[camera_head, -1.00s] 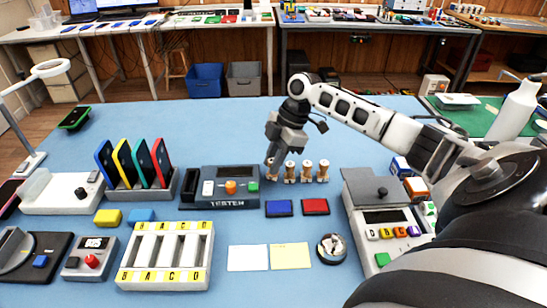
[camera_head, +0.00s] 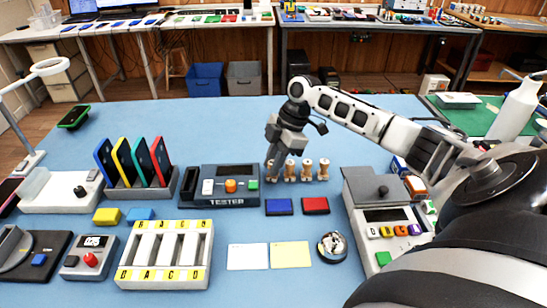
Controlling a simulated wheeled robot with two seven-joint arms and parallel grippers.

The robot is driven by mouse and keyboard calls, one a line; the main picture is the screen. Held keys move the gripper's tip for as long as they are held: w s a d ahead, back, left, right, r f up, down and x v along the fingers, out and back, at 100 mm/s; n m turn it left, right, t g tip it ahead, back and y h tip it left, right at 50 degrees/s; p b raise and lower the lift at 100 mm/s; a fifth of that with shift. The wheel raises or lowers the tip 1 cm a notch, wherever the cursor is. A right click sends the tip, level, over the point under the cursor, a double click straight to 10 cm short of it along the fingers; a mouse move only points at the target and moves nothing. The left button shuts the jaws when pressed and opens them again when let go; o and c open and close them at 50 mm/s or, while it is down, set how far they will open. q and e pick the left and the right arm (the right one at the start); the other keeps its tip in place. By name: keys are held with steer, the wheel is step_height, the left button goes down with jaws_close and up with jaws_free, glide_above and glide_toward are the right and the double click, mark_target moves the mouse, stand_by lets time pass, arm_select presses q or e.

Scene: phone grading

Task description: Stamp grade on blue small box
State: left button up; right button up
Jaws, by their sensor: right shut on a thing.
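My right gripper (camera_head: 272,160) is shut on the leftmost wooden stamp (camera_head: 272,174), which stands at the left end of a row of stamps (camera_head: 306,170) behind the ink pads. The blue ink pad (camera_head: 279,207) and the red ink pad (camera_head: 315,205) lie in front of the row. A small blue box (camera_head: 140,214) lies at the left next to a small yellow box (camera_head: 107,216). My left gripper is not in view.
A tester (camera_head: 229,187) stands left of the stamps, and a rack of coloured phones (camera_head: 140,190) stands behind the small boxes. A lettered tray (camera_head: 165,270), two paper cards (camera_head: 269,256) and a round dish (camera_head: 332,246) lie in front. A machine with coloured buttons (camera_head: 385,215) stands right.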

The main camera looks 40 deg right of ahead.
steer(key=shift+f, duration=0.1)
steer(key=o, duration=0.9)
steer(key=v, duration=1.6)
